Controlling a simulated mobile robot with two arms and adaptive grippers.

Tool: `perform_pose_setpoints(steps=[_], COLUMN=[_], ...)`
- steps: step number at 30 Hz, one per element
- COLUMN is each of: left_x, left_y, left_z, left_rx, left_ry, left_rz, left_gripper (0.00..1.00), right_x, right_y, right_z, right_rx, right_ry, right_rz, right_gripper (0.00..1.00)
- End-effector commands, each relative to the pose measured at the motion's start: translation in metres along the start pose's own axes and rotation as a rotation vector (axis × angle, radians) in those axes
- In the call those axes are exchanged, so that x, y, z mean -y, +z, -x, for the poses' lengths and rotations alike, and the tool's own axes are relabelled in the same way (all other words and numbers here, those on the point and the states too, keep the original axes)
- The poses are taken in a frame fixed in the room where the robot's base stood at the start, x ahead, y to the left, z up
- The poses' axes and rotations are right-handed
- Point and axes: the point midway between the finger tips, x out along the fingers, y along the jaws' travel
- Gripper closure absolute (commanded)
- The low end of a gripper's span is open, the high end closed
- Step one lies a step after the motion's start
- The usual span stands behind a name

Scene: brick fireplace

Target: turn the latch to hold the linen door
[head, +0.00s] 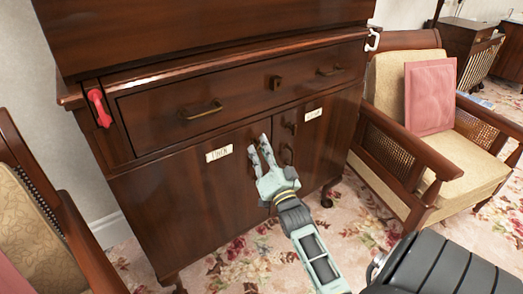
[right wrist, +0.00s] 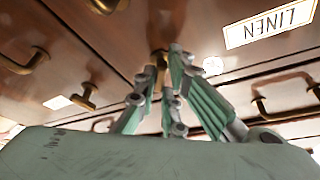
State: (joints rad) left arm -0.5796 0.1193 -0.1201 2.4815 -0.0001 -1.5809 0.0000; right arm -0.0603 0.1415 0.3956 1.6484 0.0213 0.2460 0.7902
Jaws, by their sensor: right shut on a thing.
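The dark wood cabinet has two lower doors. The linen door (head: 190,190) is the left one, with a white LINEN label (head: 219,153); the label shows upside down in the right wrist view (right wrist: 272,22). My right gripper (head: 258,143) is at the upper inner corner of this door, beside the seam. Its fingers are shut on the small brass latch (right wrist: 158,57), which they mostly hide. The linen door looks closed. My left gripper is not in view.
The right door has its own latch (head: 290,126), handle (head: 287,153) and label (head: 313,114). A drawer with brass pulls (head: 202,109) is above. An armchair (head: 430,130) with a pink cushion stands close on the right.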

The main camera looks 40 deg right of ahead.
Motion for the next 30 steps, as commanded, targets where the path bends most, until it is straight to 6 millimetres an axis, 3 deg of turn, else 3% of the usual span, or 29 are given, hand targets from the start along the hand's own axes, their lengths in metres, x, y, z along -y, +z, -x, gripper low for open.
perform_pose_setpoints(steps=[15,30], left_x=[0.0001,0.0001], left_y=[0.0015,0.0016], left_z=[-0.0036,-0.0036], left_rx=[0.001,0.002], left_ry=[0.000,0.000], left_rz=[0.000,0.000], left_gripper=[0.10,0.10], right_x=[-0.0035,-0.0040], right_y=[0.0002,0.0000], right_z=[-0.0001,-0.0001], right_rx=[0.003,0.003], right_ry=[-0.171,-0.238], right_rz=[0.413,0.576], right_gripper=[1.00,1.00])
